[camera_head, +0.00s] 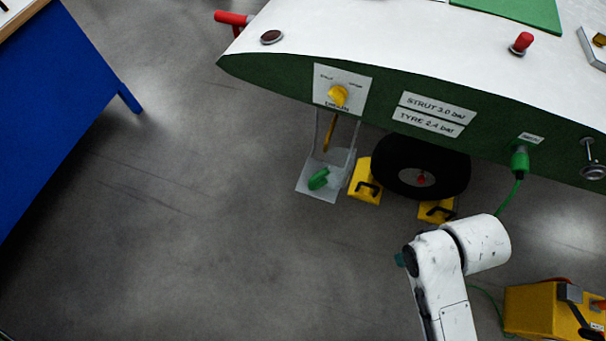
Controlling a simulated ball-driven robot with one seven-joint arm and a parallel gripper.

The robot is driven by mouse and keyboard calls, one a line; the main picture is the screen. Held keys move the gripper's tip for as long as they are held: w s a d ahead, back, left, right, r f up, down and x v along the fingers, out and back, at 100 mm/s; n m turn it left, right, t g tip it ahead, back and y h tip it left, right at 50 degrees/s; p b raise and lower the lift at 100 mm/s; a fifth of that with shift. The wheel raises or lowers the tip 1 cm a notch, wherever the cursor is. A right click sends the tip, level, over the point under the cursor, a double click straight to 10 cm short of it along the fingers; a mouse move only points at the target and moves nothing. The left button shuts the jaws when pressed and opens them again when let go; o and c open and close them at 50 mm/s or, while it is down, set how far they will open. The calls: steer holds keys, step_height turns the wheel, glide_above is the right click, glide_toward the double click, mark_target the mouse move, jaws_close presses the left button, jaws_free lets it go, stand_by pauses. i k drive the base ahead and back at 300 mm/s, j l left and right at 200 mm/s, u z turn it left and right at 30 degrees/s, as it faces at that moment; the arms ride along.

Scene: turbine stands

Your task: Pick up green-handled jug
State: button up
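The jug's green handle (318,180) shows low under the front of the white-topped, green-sided wing-like body, near the picture's middle. The jug around it looks pale or clear and is hard to make out against a light grey plate or stand (318,192). It is below the panel with the yellow knob (338,96), and a thin yellow-brown rod or stream (329,133) comes down above it. My white arm shows at the lower right, well apart from the jug. My gripper's fingers do not show.
A black tyre (410,168) stands right of the jug between yellow chocks (365,182). A green cable (511,195) hangs from a socket. A yellow unit (535,310) is at the lower right, a blue bench (50,110) at the left. The grey floor between is clear.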

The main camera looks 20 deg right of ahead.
mark_target(339, 162)
steer(key=i+u, duration=0.15)
steer(key=u, duration=0.2)
steer(key=i+u, duration=0.1)
steer(key=u, duration=0.3)
steer(key=i+u, duration=0.15)
steer(key=u, duration=0.2)
